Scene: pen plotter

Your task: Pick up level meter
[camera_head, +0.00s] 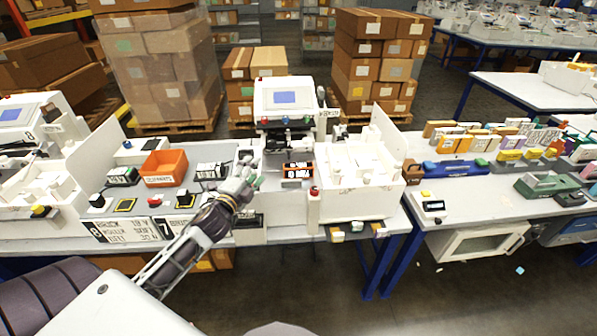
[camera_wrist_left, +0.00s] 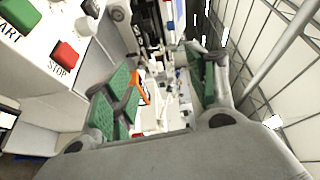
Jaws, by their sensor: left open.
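My left gripper (camera_head: 250,181) is open and empty over the front of the white machine in the head view. Its green-padded fingers (camera_wrist_left: 160,98) stand apart in the left wrist view. I cannot make out a thing clearly marked as the level meter. A small black display with an orange frame (camera_head: 298,170) sits on the machine just right of the gripper. An orange edge (camera_wrist_left: 142,88) shows between the fingers in the left wrist view, partly hidden by the left finger. My right gripper is not in view.
An orange bin (camera_head: 164,168) and small black devices stand on the table at left. A white open box (camera_head: 355,185) stands right of the gripper. A red STOP button (camera_wrist_left: 64,54) and a green button (camera_wrist_left: 18,15) are near the left finger.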

